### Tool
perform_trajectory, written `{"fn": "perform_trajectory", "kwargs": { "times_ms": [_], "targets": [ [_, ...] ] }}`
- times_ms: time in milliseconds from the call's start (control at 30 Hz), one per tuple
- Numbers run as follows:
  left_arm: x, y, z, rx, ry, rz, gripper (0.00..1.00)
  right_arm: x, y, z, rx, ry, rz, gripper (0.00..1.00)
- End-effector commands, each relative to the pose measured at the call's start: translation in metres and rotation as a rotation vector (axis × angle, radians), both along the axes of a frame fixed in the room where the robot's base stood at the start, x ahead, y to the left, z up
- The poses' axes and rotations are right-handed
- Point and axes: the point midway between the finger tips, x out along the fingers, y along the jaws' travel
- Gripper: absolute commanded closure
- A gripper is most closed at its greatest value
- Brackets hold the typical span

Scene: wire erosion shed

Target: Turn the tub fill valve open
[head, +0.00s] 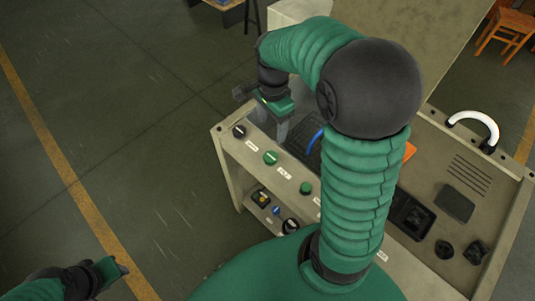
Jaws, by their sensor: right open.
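My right gripper (264,108) is open and empty at the far left corner of the pale machine bench (231,160). It is above and just beyond the front panel's black knob (239,131), with no clear contact. A blue curved part (315,141), possibly a valve handle, shows partly behind my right arm. I cannot tell for certain which part is the tub fill valve; my arm hides much of the bench's middle. My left gripper (117,267) is at the lower left over the floor, away from the bench, its jaws unclear.
Green knobs (270,157) (305,188) line the panel ledge. Below are a yellow-black switch (261,197), a small blue knob (276,211) and a black dial (290,225). A white curved handle (474,126) stands at the right. The floor at left is clear.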

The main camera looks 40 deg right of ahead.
Motion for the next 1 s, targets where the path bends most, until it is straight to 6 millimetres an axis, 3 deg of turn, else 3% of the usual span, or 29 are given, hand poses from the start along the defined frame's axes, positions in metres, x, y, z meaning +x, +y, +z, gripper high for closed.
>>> {"fn": "perform_trajectory", "kwargs": {
  "times_ms": [500, 700, 967, 1000],
  "targets": [
    [0.0, 0.0, -0.004, 0.0, 0.0, 0.0, 0.64, -0.002, 0.003, -0.129, 0.0, 0.003, 0.006, 0.35],
    [0.0, 0.0, -0.004, 0.0, 0.0, 0.0, 0.64, -0.001, 0.003, -0.149, -0.001, -0.002, 0.008, 0.35],
    [0.0, 0.0, -0.004, 0.0, 0.0, 0.0, 0.64, -0.001, 0.003, -0.151, -0.002, -0.003, 0.008, 0.35],
    [0.0, 0.0, -0.004, 0.0, 0.0, 0.0, 0.64, -0.001, 0.003, -0.151, -0.002, -0.003, 0.008, 0.4]
  ]
}}
